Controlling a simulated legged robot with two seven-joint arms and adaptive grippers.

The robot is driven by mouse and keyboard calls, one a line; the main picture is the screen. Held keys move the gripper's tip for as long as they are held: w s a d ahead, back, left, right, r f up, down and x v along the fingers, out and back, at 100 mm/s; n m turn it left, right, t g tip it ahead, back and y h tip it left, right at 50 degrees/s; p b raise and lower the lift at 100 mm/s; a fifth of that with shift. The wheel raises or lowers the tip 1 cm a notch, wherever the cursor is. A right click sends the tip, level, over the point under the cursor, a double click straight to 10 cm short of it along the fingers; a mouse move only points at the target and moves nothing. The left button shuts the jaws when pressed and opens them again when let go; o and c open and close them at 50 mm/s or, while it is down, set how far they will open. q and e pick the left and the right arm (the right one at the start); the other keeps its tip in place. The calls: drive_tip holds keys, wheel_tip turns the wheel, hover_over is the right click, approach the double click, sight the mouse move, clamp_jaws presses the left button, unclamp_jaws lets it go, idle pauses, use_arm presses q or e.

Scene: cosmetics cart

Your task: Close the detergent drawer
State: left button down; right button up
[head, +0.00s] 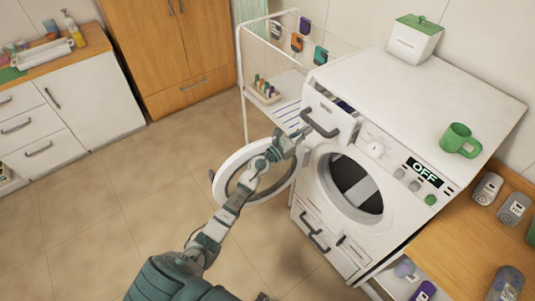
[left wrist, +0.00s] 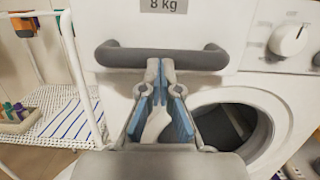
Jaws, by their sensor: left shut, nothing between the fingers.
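The detergent drawer (head: 325,108) is at the upper left of the white washing machine (head: 440,100). It stands pulled out, with a dark gap showing behind its front. Its front carries a dark grey bar handle (head: 322,127), and the left wrist view shows the drawer front (left wrist: 205,28) with the handle (left wrist: 205,58) below an "8 kg" label. My left gripper (head: 301,133) is shut and empty. Its fingertips (left wrist: 160,65) overlap the middle of the handle in the wrist view; I cannot tell whether they touch it.
The round washer door (head: 222,190) hangs open below my left arm. A white rack (head: 285,112) stands left of the washer. A green mug (head: 458,140) and a white box with a green lid (head: 413,42) stand on the washer. Open floor lies to the left.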

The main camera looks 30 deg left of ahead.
sight(314, 125)
use_arm(q)
drive_tip(key=x, duration=0.2)
drive_tip(key=b+x, duration=0.1)
drive_tip(key=x, duration=0.1)
drive_tip(key=shift+w+f, duration=0.1)
drive_tip(key=shift+f, duration=0.35)
drive_tip(key=shift+r, duration=0.25)
